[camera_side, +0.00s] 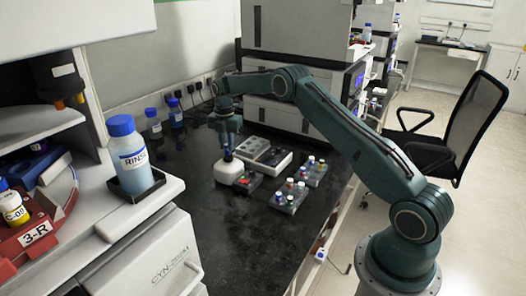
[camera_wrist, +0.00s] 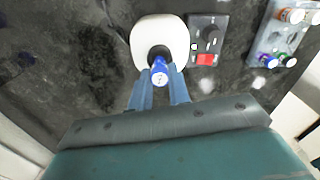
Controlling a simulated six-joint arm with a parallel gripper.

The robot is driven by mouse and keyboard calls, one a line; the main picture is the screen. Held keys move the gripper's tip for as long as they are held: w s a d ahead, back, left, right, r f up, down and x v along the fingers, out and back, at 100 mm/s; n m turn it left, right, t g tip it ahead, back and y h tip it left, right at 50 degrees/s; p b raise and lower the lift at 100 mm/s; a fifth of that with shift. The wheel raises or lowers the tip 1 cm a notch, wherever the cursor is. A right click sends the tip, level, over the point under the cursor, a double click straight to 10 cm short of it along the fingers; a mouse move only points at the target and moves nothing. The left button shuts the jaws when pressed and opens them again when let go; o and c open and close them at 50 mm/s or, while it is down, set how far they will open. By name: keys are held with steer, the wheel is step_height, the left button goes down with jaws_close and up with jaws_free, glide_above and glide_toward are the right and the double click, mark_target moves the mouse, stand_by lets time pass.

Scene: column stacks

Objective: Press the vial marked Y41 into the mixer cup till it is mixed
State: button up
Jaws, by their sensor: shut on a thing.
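The mixer (camera_side: 229,173) is a white rounded unit on the dark bench; it also shows in the wrist view (camera_wrist: 145,40), with a dark cup (camera_wrist: 158,52) on top. My gripper (camera_wrist: 160,84) is shut on a blue-capped vial (camera_wrist: 160,72). The vial is at the dark cup, its lower part hidden under the cap. Its cap has a pale mark too small to read. In the side view my gripper (camera_side: 227,149) points down over the mixer, and the vial (camera_side: 227,156) shows as a blue spot just above it.
A control box (camera_wrist: 208,40) with a knob and red button stands right of the mixer. Racks of several capped vials (camera_side: 289,196) (camera_side: 313,171) stand farther right, with a grey-lidded unit (camera_side: 262,155) behind. A RINSE bottle (camera_side: 130,155) stands left. The front bench is clear.

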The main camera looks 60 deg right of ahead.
steer(key=shift+r, duration=1.9)
steer(key=shift+s+d+f, duration=0.1)
